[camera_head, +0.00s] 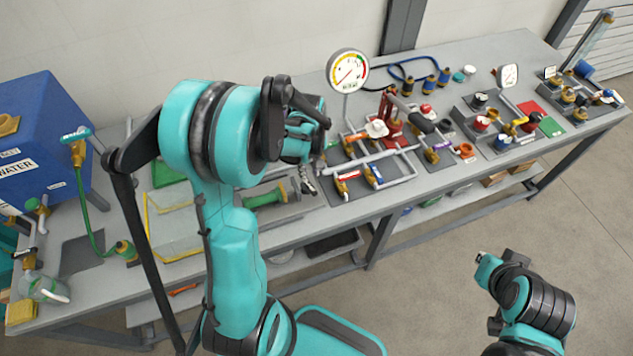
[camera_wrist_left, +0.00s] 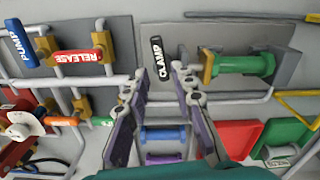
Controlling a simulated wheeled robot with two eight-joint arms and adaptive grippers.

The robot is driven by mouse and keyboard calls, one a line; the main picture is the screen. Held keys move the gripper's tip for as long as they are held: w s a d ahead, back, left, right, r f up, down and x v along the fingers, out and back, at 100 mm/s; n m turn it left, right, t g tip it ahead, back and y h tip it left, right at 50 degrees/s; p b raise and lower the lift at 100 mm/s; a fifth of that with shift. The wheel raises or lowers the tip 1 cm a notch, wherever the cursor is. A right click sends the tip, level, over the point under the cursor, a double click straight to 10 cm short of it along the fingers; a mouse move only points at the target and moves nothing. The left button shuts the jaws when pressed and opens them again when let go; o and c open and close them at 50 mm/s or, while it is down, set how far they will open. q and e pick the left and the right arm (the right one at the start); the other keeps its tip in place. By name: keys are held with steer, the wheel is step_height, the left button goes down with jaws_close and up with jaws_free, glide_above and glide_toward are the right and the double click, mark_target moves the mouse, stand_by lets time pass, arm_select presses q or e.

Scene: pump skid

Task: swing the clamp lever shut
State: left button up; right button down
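The clamp lever (camera_wrist_left: 157,60) is a short black handle with white CLAMP lettering, standing nearly upright in the left wrist view on a grey plate. My left gripper (camera_wrist_left: 160,78) is open. Its two fingertips are apart, one on either side of the lever's lower end in that view; I cannot tell whether they touch it. A green cylinder (camera_wrist_left: 240,65) lies to the right between a brass piece and a grey block. In the head view my left gripper (camera_head: 308,183) hangs just right of the green cylinder (camera_head: 265,197), and the lever is hard to make out.
The red RELEASE lever (camera_wrist_left: 78,57) and blue PUMP lever (camera_wrist_left: 20,44) are to the left in the wrist view, among grey pipes. A round gauge (camera_head: 348,70) stands behind. My right arm is over the floor.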

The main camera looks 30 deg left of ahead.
mark_target(310, 186)
arm_select(q)
step_height(310, 186, down, 7)
steer(key=shift+r+b, duration=0.2)
steer(key=shift+b, duration=0.45)
steer(key=shift+c, duration=0.3)
jaws_close()
